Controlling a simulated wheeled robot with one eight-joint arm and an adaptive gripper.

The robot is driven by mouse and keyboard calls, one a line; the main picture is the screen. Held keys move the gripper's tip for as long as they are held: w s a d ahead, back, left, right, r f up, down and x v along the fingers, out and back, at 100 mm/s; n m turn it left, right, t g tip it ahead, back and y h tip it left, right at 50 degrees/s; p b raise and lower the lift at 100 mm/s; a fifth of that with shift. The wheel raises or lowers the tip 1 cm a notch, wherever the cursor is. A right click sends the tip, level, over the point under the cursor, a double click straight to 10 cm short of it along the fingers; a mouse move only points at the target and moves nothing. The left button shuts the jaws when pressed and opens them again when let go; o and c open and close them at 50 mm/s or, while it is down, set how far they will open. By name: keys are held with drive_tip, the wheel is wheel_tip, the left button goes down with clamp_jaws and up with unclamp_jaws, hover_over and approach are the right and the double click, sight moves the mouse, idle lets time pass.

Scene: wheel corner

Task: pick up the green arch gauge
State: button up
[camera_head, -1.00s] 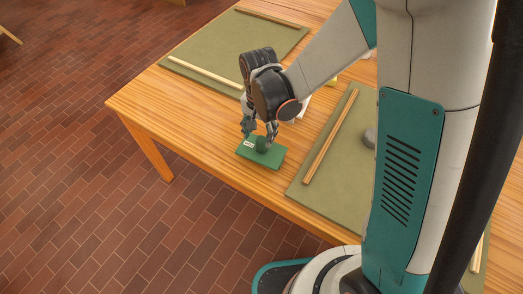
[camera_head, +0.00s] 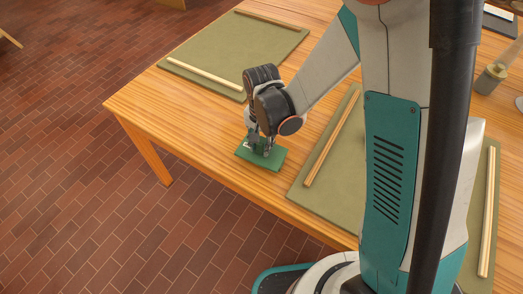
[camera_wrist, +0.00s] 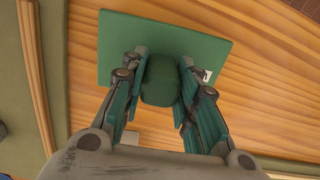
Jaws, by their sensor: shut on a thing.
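The green arch gauge (camera_head: 272,163) is a flat green plate with a raised, darker green rounded part in its middle. It lies near the table's front left edge, and I see no clear gap beneath it. In the wrist view the plate (camera_wrist: 165,35) fills the top middle, with a small white label at its right. My gripper (camera_head: 261,148) is above the plate, shut on the raised part. In the wrist view my gripper's fingers (camera_wrist: 162,72) stand on either side of that part. The fingers hide some of the gauge in the head view.
Olive mats with wooden strips lie on the wooden table, one behind the gauge (camera_head: 240,45) and one to its right (camera_head: 342,185). A jar (camera_head: 490,78) stands at the far right. Bare table (camera_head: 180,108) is left of the gauge, with brick floor beyond the edge.

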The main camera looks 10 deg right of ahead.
drive_tip(key=shift+r, duration=0.1)
wheel_tip(320, 180, up, 20)
drive_tip(key=p, duration=0.7)
idle(0.4)
